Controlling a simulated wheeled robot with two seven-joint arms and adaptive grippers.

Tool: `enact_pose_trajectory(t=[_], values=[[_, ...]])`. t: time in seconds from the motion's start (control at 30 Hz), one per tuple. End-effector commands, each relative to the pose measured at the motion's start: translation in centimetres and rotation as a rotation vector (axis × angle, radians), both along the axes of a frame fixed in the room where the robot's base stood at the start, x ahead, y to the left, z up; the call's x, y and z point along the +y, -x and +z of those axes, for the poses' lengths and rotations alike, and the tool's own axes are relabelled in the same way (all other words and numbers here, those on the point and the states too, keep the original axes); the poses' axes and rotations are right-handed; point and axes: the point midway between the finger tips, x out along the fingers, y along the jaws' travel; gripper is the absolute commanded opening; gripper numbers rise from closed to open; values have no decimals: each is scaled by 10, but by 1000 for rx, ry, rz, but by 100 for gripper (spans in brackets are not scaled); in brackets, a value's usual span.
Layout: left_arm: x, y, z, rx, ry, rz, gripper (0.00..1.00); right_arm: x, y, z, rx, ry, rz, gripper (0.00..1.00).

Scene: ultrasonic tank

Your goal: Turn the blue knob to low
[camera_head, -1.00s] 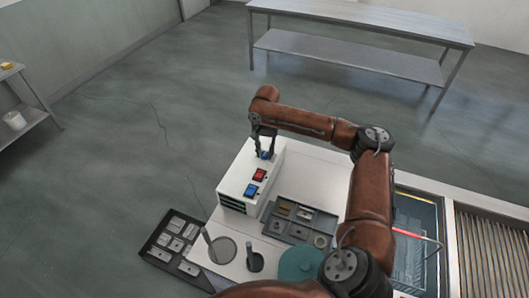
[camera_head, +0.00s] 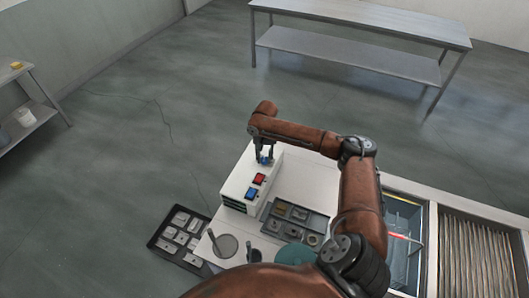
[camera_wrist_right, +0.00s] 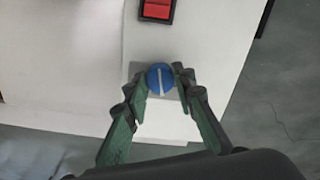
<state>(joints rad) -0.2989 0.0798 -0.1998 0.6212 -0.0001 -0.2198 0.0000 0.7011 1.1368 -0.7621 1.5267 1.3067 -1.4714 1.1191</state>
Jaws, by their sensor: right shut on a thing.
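The blue knob (camera_wrist_right: 160,79) sits on the top face of the white control box (camera_head: 238,186), at its far end. It is round with a white line, which runs nearly straight up and down in the wrist view. My right gripper (camera_wrist_right: 160,84) is shut on the knob, one finger on each side. In the head view the right gripper (camera_head: 265,157) comes down on the knob from above and hides most of it. My left gripper is not in view.
A red switch (camera_head: 259,180) and a blue switch (camera_head: 252,193) lie on the box nearer me. A grey divided tray (camera_head: 313,218) stands right of the box. A dark tray of metal parts (camera_head: 157,242) is at left. A tank (camera_head: 400,207) is at right.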

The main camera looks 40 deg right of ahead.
Motion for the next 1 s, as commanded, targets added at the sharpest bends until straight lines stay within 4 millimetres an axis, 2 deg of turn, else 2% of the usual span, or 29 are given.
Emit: enact_pose_trajectory(t=[0.03,0.37,0.6,1.0], values=[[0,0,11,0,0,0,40,0,1,4,3,-1,18,0],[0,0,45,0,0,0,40,0,2,2,5,0,200,0],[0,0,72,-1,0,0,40,0,1,3,4,-1,421,0],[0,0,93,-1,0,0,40,0,1,0,5,-2,702,0]])
